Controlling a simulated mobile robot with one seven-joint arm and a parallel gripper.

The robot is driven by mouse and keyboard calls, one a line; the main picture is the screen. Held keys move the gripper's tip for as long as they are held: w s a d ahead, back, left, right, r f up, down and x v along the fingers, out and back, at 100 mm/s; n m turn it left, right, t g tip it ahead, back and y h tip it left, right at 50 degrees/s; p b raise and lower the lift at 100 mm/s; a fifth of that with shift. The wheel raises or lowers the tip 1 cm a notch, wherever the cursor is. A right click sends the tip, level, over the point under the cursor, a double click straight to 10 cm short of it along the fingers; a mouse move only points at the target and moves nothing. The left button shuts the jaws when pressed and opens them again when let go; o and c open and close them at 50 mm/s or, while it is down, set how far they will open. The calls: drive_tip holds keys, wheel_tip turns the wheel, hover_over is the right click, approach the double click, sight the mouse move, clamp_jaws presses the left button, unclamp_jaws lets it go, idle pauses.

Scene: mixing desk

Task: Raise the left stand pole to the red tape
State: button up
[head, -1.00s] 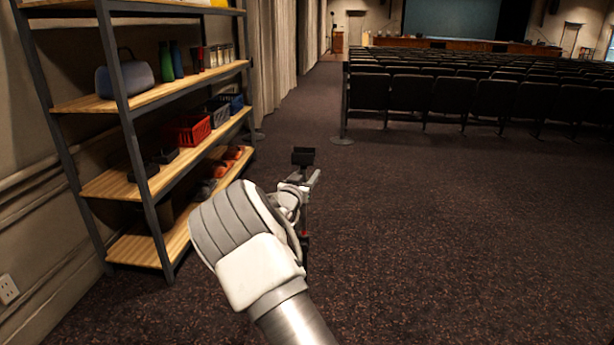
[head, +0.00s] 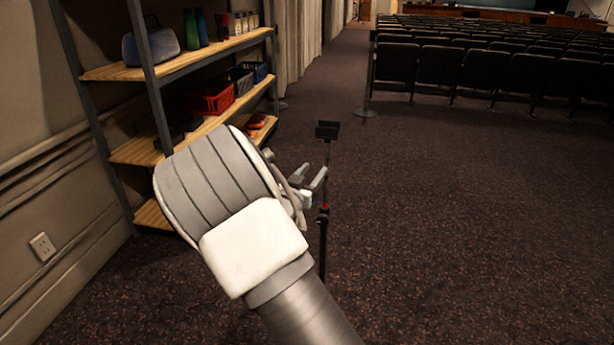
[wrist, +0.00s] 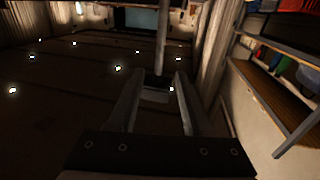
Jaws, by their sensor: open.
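The stand in the head view has a thin dark pole (head: 327,165) with a flat black plate (head: 327,130) on top. A red band or collar (head: 324,207) shows lower on it, above a thicker black lower tube (head: 322,245). I cannot tell whether the red part is the tape. My gripper (head: 313,176) is open and empty, just left of the pole, between the plate and the red part. In the wrist view a grey pole (wrist: 161,40) stands in line with the gap between the fingers of my gripper (wrist: 160,78). The stand's foot is out of view.
A shelf unit (head: 205,58) with bottles, a blue bag and a red basket (head: 213,99) stands to the left, behind my arm. Rows of dark seats (head: 480,70) fill the back right. The carpet (head: 470,220) to the right of the stand is clear.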

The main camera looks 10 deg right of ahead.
drive_tip(key=v, duration=0.3)
drive_tip(key=shift+s+a, duration=0.1)
drive_tip(key=shift+s, duration=0.2)
